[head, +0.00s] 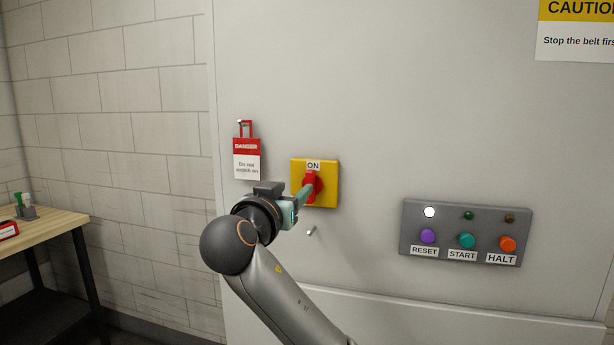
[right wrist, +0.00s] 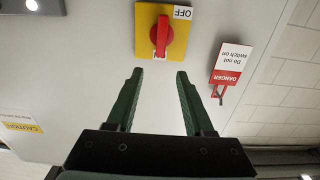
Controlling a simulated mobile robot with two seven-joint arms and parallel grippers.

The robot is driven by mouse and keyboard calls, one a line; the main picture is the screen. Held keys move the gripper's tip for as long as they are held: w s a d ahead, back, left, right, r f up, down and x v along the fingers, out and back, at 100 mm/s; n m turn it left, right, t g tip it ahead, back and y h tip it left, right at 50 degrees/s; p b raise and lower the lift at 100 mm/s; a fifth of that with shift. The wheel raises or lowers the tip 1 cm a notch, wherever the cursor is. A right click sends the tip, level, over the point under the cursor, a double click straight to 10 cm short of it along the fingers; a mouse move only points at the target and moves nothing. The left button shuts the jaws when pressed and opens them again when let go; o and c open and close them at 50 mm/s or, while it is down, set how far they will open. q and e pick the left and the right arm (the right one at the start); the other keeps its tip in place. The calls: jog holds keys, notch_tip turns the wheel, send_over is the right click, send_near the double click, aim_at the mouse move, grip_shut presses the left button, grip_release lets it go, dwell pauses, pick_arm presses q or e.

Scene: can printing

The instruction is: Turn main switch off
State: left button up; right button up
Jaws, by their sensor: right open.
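The main switch is a yellow plate (head: 328,190) with a red rotary handle (head: 314,180) on the grey wall panel. The handle stands upright, its end toward the "ON" label (head: 313,166) above it. My right gripper (head: 306,190) is in front of the switch, coming from the lower left, and covers part of the plate. In the right wrist view, upside down, the red handle (right wrist: 162,36) lies beyond the gap between the open, empty fingers (right wrist: 158,72). An "OFF" label (right wrist: 182,13) shows on the plate there. My left gripper is out of view.
A red-and-white danger tag (head: 246,158) hangs left of the switch. A small peg (head: 311,232) sticks out below it. A grey button panel (head: 466,217) is to the right, its white lamp lit. A wooden table (head: 50,232) stands at far left.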

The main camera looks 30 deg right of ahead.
aim_at(309, 176)
jog(key=p+x, duration=0.2)
jog(key=x, duration=0.7)
jog(key=shift+w+d+p, duration=0.15)
jog(key=shift+d+p, duration=0.05)
jog(key=shift+p, duration=0.1)
jog(key=shift+w+d, duration=0.3)
jog(key=shift+d, duration=0.05)
grip_shut()
